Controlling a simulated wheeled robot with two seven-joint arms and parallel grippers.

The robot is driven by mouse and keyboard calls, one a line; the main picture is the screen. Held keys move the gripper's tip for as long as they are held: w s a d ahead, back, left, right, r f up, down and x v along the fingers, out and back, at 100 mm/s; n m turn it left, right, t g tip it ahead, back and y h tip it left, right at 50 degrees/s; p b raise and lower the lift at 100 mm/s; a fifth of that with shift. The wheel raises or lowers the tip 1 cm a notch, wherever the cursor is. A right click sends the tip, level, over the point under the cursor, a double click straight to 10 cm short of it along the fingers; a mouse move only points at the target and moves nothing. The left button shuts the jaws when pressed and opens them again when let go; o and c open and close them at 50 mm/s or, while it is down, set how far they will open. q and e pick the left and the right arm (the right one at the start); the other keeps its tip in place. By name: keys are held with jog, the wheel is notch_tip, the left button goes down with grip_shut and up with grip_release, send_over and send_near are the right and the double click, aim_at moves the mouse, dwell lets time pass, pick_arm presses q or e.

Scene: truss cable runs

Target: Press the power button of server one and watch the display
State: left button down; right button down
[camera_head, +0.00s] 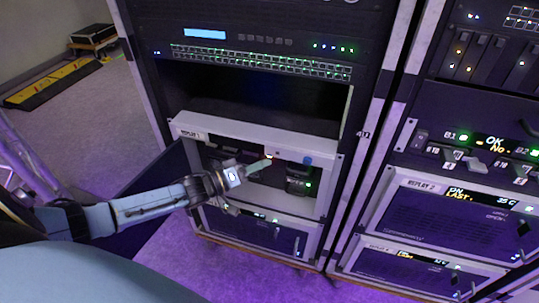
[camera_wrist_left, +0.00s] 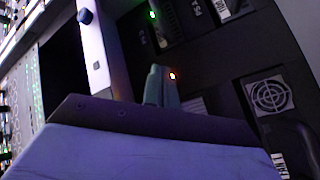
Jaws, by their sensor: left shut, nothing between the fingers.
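The server labelled REPLAY 1 (camera_head: 190,133) sits in the left rack, below a dark empty bay. Its front is open and shows dark modules inside. My left gripper (camera_head: 265,164) is shut and empty, its tips at this opening near a small orange light. In the left wrist view the closed fingers (camera_wrist_left: 161,84) are beside a small red-orange light (camera_wrist_left: 172,76). I cannot tell whether they touch a button there. A blue round knob (camera_head: 307,160) is to the right of the tips. I cannot make out a display on this server. My right gripper is not in view.
A dark open door panel (camera_head: 150,187) is left of the server, beneath my forearm. The right rack holds the REPLAY 2 unit (camera_head: 455,215) with a lit display, and an OK display (camera_head: 493,143) above.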

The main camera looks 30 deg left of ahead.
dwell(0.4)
pick_arm(q)
jog(key=shift+w+a, duration=0.1)
jog(key=shift+w, duration=0.35)
jog(key=shift+w+a+b, duration=0.1)
jog(key=shift+w+b, duration=0.3)
dwell(0.5)
jog(key=shift+s, duration=0.1)
jog(key=shift+s+d+p, duration=0.2)
jog(key=shift+s+p, duration=0.5)
jog(key=shift+s, duration=0.05)
